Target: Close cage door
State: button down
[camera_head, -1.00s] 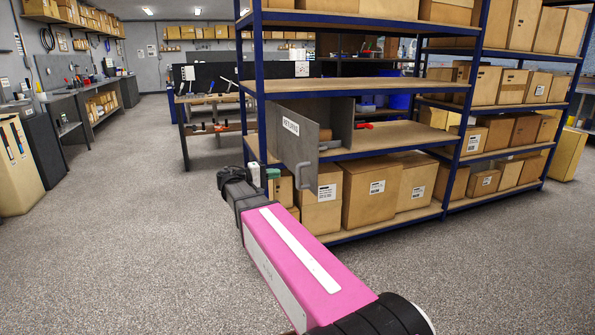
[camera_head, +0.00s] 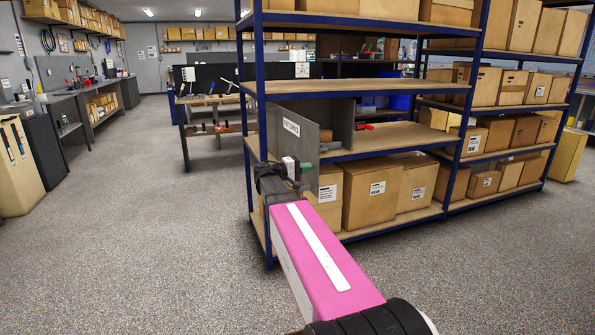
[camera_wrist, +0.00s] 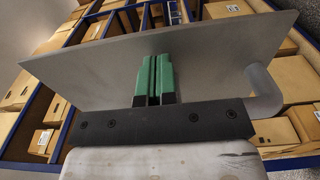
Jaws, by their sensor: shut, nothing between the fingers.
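The cage door (camera_head: 291,122) is a flat grey panel with a white label. It stands swung open from the front of a grey box on the middle shelf. In the wrist view the door (camera_wrist: 210,62) fills the space ahead of my fingers, and its grey curved handle (camera_wrist: 262,88) is at the right. My gripper (camera_head: 309,170) is in front of the door's lower part and hides the handle in the head view. Its green fingers (camera_wrist: 154,78) are together and empty, left of the handle. I cannot tell whether they touch the panel.
The blue-framed shelf rack (camera_head: 350,88) bears the box. Cardboard boxes (camera_head: 370,190) fill the shelf below the door. The floor (camera_head: 130,240) to the left is clear.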

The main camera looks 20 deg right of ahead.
jog(key=shift+d, duration=0.4)
jog(key=shift+d, duration=0.15)
